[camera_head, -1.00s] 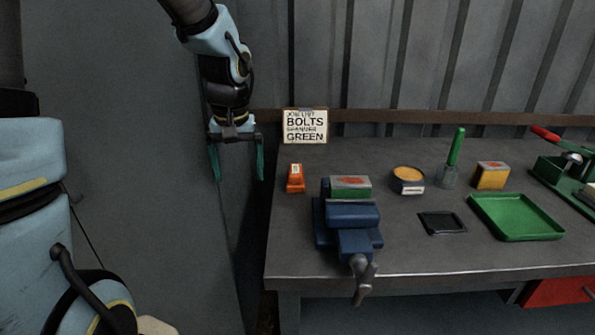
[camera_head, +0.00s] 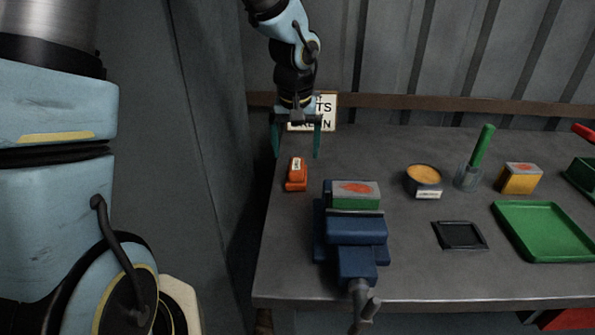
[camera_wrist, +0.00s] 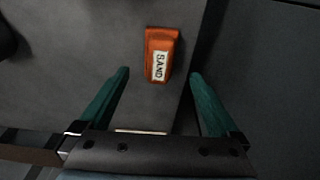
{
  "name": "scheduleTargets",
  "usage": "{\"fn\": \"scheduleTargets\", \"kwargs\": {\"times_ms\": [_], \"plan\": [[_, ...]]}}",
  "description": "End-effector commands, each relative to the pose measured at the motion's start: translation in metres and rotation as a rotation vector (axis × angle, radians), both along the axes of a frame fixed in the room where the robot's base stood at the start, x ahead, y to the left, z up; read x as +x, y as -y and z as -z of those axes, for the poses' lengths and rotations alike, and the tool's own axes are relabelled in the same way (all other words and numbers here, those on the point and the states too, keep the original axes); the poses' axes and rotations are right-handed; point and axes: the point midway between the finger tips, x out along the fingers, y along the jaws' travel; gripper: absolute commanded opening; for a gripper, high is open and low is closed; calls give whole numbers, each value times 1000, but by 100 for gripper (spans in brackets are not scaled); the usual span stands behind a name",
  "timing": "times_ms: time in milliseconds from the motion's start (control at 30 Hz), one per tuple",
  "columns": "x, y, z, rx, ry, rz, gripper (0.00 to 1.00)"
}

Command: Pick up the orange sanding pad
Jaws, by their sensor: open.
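The orange sanding pad (camera_head: 296,176) lies on the grey workbench (camera_head: 300,255), near its left edge and behind the blue vise. In the wrist view the pad (camera_wrist: 161,52) shows a white label reading "SAND", beyond the fingertips and between their lines. My gripper (camera_head: 297,156) hangs over the back left of the bench, pointing down, with its two green fingers spread and nothing between them. In the wrist view my gripper (camera_wrist: 160,72) is also open and apart from the pad.
A blue vise (camera_head: 352,240) with a green and silver block (camera_head: 354,196) stands just in front of the pad. A sign (camera_head: 327,108) stands at the back, partly hidden by my gripper. A round tin (camera_head: 424,181), black tray (camera_head: 460,236) and green tray (camera_head: 543,232) lie farther right.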

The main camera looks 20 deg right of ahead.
Motion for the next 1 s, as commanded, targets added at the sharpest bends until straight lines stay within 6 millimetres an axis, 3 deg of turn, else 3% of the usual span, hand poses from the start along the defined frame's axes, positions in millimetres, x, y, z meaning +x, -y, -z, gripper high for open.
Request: {"fn": "scheduleTargets", "kwargs": {"times_ms": [267, 533, 833, 1000], "plan": [[2, 1, 21, 2, -2, 1, 98], [4, 4, 58, 1, -2, 2, 98], [6, 4, 64, -1, 1, 1, 98], [6, 4, 64, -1, 1, 1, 81]]}}
